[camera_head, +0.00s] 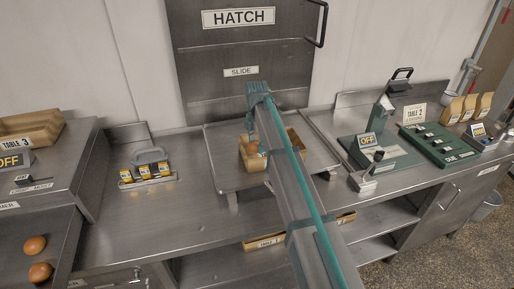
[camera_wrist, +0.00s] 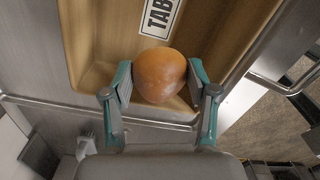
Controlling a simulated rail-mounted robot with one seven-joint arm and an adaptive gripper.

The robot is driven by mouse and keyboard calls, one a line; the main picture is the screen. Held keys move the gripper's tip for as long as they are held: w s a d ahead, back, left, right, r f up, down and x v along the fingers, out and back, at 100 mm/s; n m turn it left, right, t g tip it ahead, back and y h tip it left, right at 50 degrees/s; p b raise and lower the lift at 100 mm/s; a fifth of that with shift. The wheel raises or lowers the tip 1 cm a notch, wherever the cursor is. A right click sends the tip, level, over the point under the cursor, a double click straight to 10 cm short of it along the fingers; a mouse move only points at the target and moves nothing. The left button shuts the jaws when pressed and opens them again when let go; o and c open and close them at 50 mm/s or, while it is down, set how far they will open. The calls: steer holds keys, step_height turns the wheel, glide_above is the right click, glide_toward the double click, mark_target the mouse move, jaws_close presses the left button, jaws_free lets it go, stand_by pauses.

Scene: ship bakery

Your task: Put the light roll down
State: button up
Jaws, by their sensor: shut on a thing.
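My gripper (camera_wrist: 160,82) is shut on an orange-brown roll (camera_wrist: 160,70), one finger on each side. In the wrist view the roll is over or inside a wooden crate (camera_wrist: 95,45) with a label partly reading "TAB". I cannot tell whether the roll touches the crate floor. In the head view the crate (camera_head: 247,161) stands on a raised steel platform (camera_head: 225,178) below the hatch, and my arm hides much of it. Two other brown rolls (camera_head: 35,245) (camera_head: 40,272) lie at the lower left.
A closed hatch (camera_head: 235,45) is behind the platform. A wooden "TABLE 3" crate (camera_head: 32,130) stands at the left. A small rack (camera_head: 148,174) with yellow labels is on the counter.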

mark_target(257, 156)
steer(key=shift+w+f, duration=0.55)
steer(key=shift+w+f+p, duration=0.1)
steer(key=shift+f+p, duration=0.55)
steer(key=shift+f, duration=1.1)
steer(key=shift+f, duration=0.15)
steer(key=o, duration=1)
step_height(257, 156, up, 12)
steer(key=b, duration=0.3)
